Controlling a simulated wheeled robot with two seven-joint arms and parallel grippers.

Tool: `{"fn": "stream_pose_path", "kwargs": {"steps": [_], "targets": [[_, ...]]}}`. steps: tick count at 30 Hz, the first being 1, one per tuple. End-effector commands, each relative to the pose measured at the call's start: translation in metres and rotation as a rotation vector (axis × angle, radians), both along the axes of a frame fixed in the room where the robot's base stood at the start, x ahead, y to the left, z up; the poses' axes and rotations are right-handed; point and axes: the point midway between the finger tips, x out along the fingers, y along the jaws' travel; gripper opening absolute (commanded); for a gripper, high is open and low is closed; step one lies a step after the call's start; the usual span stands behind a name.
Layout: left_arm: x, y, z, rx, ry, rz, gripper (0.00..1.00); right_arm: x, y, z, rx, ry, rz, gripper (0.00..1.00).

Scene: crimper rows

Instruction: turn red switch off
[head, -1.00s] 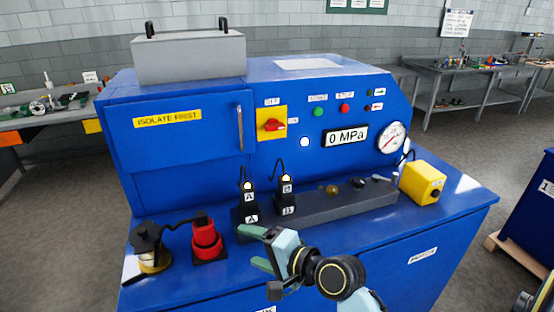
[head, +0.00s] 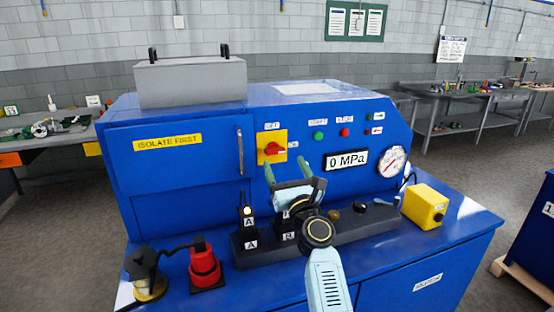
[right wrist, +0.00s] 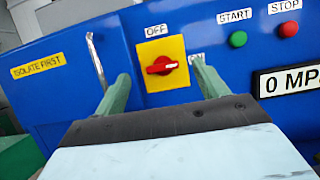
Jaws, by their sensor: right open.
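The red switch (head: 274,148) is a rotary knob on a yellow plate (head: 265,137) on the blue machine's front panel. In the right wrist view the red switch (right wrist: 162,66) lies roughly level, with an "OFF" label (right wrist: 157,30) above the plate and another label, partly hidden, to its right. My right gripper (head: 287,167) is open and empty, with green fingers pointing at the panel just below the switch. In the right wrist view its fingertips (right wrist: 160,70) stand on either side of the switch, apparently short of it. My left gripper is not in view.
A green button (head: 319,136), a red button (head: 345,132) and a "0 MPa" display (head: 346,161) are right of the switch. A cabinet handle (head: 240,152) is to its left. Black connectors A (head: 247,217) and B stand below, B partly hidden by my gripper.

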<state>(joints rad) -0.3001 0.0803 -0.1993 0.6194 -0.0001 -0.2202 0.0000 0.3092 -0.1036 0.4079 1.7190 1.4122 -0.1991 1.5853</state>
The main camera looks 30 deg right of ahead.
Motion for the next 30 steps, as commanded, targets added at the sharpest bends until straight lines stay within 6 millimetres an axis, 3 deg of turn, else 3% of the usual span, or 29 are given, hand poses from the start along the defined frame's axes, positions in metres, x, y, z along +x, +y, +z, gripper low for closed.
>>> {"fn": "stream_pose_path", "kwargs": {"steps": [3, 10, 24, 30], "targets": [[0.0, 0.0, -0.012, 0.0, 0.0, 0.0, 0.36, 0.025, -0.006, -0.002, -0.001, -0.002, 0.001, 0.73], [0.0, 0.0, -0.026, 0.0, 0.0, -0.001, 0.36, 0.057, -0.013, -0.002, -0.002, 0.001, 0.0, 0.73], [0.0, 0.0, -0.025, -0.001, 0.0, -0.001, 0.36, 0.068, -0.016, 0.004, -0.003, 0.002, 0.0, 0.73], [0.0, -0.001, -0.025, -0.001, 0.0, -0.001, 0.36, 0.068, -0.016, 0.004, -0.003, 0.002, 0.0, 0.47]]}}
